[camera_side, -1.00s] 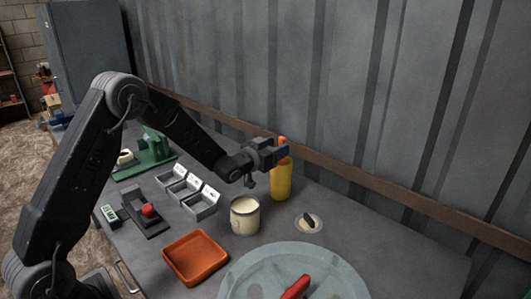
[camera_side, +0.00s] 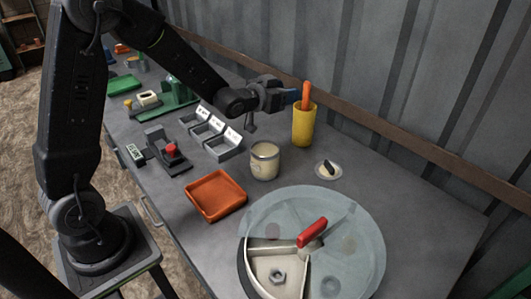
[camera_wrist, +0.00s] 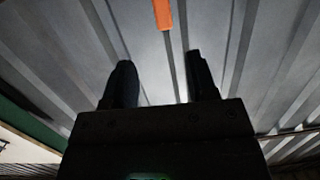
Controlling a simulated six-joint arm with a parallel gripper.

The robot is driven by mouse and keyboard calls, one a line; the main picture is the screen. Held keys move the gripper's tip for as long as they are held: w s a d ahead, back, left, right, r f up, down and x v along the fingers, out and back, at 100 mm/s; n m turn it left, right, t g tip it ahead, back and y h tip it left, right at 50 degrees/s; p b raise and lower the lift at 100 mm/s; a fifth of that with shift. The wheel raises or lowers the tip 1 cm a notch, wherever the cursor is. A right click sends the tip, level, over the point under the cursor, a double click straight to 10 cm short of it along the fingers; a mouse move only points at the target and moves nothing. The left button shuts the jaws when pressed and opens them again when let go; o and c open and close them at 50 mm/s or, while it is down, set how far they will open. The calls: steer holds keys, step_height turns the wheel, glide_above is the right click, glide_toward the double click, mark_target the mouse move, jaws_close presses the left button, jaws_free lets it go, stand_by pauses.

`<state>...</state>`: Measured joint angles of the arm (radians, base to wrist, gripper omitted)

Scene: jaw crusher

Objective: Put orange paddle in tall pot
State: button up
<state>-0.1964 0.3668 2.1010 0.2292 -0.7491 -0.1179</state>
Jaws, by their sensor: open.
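The orange paddle (camera_side: 306,95) stands upright in the tall yellow pot (camera_side: 304,127), with its upper part above the rim and its lower end hidden inside. My gripper (camera_side: 292,97) is just left of the paddle, at about the height of the pot's rim, open and apart from it. In the wrist view the gripper's two fingers (camera_wrist: 161,80) are spread with nothing between them. The paddle (camera_wrist: 163,14) shows beyond the fingertips at the top edge.
A cream jar (camera_side: 264,162) stands in front of the pot. A small white dish (camera_side: 328,170) lies to the right. An orange tray (camera_side: 216,194) and a round glass-topped bowl (camera_side: 365,250) with a red handle are nearer. The corrugated wall (camera_side: 400,80) rises behind.

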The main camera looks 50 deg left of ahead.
steer(key=s+d+r+g, duration=0.1)
steer(key=s+d+g, duration=0.1)
steer(key=s, duration=0.8)
steer(key=s+d+r+g, duration=0.2)
steer(key=s+g, duration=0.3)
steer(key=s, duration=0.6)
steer(key=s+d+r+g, duration=0.2)
steer(key=s+d+g, duration=0.1)
steer(key=s, duration=0.8)
steer(key=shift+s+d+g+h, duration=0.15)
steer(key=shift+d+g+h, duration=0.15)
steer(key=shift+d, duration=0.1)
